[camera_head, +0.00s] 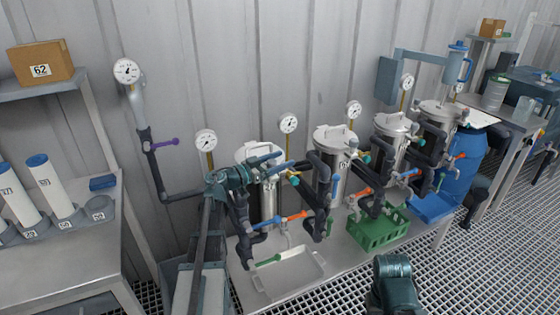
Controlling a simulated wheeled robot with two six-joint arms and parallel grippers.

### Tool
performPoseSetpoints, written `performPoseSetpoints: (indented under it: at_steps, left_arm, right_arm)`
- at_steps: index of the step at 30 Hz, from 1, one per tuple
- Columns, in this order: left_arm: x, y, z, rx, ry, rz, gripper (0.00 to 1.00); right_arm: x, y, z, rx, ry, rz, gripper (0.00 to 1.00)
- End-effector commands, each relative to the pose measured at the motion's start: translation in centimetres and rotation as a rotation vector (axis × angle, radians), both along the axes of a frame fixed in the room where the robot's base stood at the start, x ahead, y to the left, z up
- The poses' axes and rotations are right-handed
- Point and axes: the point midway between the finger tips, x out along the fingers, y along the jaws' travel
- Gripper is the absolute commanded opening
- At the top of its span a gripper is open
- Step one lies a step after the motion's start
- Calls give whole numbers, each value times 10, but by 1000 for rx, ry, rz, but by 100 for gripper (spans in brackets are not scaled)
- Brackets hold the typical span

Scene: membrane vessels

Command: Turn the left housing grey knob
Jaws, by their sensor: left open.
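The left housing (267,203) is a steel vessel with a lid, the leftmost of several in a row on a metal bench. My left arm comes up from the lower left, and my left gripper (280,163) is open across the upper front of this housing, just below its lid. The gripper and dark pipes cover much of the housing's upper part. I cannot make out the grey knob; it is small or hidden around the gripper, so I cannot tell whether the fingers are around it or touching it.
Dark pipes with orange handles (295,217) stand close around the housings. A white tray (318,262) and a green crate (372,248) are on the bench. A gauge (206,140) stands behind the left housing. A shelf with white cylinders (52,185) is at the left.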

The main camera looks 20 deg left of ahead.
Motion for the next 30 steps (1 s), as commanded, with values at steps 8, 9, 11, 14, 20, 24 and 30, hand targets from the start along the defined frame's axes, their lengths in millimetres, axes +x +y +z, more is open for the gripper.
performPoseSetpoints:
  at_steps: [8, 9, 11, 14, 20, 24, 30]
  left_arm:
    - [-28, 15, 0, 0, 0, 5, 72]
    - [-35, 20, 0, 0, 0, 4, 72]
    - [-47, 27, 0, 0, 0, 5, 72]
    - [-66, 38, 0, 0, 0, 4, 72]
    - [-98, 56, 0, 0, 0, 3, 72]
    - [-111, 65, 0, 0, 0, 1, 72]
    - [-119, 70, 0, 0, 0, 0, 72]
  right_arm:
    - [0, 0, 0, 0, 0, 0, 47]
    - [0, 0, 0, 0, 0, 0, 47]
    - [0, 0, 0, 0, 0, 0, 47]
    - [0, 0, 0, 0, 0, 0, 47]
    - [0, 0, 0, 0, 0, 0, 47]
    - [0, 0, 0, 0, 0, 0, 47]
    - [0, 0, 0, 0, 0, 0, 47]
